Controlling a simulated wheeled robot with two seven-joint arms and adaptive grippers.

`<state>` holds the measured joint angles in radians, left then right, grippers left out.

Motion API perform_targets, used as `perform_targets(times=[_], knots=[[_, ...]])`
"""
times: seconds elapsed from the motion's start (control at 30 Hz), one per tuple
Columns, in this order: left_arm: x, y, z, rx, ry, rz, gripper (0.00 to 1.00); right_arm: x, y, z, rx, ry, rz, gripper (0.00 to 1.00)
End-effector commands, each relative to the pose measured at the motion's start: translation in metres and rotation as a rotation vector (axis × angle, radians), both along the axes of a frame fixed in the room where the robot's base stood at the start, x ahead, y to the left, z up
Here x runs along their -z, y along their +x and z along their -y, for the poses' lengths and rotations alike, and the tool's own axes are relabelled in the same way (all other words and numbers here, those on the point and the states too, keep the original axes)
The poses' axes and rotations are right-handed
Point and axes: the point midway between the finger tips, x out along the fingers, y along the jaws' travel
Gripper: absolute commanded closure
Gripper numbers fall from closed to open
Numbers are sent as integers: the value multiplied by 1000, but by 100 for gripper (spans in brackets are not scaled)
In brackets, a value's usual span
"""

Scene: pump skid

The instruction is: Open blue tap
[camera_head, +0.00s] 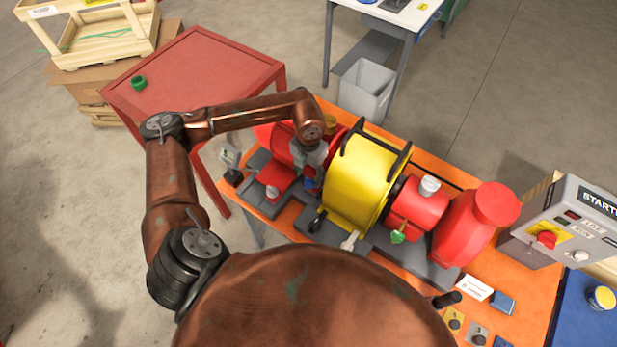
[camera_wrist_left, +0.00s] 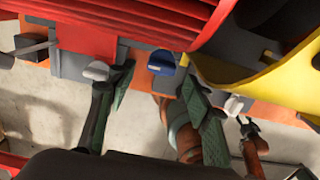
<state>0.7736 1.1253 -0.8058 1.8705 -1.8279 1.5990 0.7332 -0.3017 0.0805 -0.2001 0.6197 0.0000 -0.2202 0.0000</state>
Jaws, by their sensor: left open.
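The blue tap (camera_head: 309,180) sits low on the pump skid, between the red motor (camera_head: 275,138) and the yellow guard (camera_head: 358,180). In the left wrist view its blue handle (camera_wrist_left: 165,60) shows just beyond and between the two fingertips. My left gripper (camera_head: 312,160) is above the tap, partly hidden by its own wrist. In the left wrist view the gripper (camera_wrist_left: 159,76) is open with nothing between its green pads. I cannot tell whether a finger touches the tap. My right gripper (camera_wrist_left: 250,127) seems to show small in the left wrist view; its jaw state is unclear.
White taps (camera_head: 272,191) and (camera_head: 350,241) flank the blue one. A green tap (camera_head: 398,236) is farther right, under the red pump (camera_head: 417,205). A control box (camera_head: 560,225) stands at the orange bench's right end. A red table (camera_head: 190,75) is behind my left arm.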

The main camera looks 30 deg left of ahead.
Motion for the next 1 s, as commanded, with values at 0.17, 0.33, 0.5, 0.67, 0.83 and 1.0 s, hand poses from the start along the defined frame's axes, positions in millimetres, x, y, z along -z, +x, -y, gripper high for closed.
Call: perform_targets(times=[0.17,0.33,0.5,0.67,0.83,1.0], knots=[[20,-1,0,-1,-2,-2,54,-5,0,0,0,0,0,60],[26,-1,-1,-1,-1,0,54,-6,0,0,0,0,0,60],[26,-1,-1,-1,-2,0,54,-5,0,0,0,0,0,60],[26,-1,-1,-1,-2,0,63,-5,1,0,0,0,1,60],[26,-1,0,-1,-2,0,74,-5,1,0,0,0,2,60],[26,-1,-1,-1,-2,0,86,-6,2,0,0,0,2,60]])
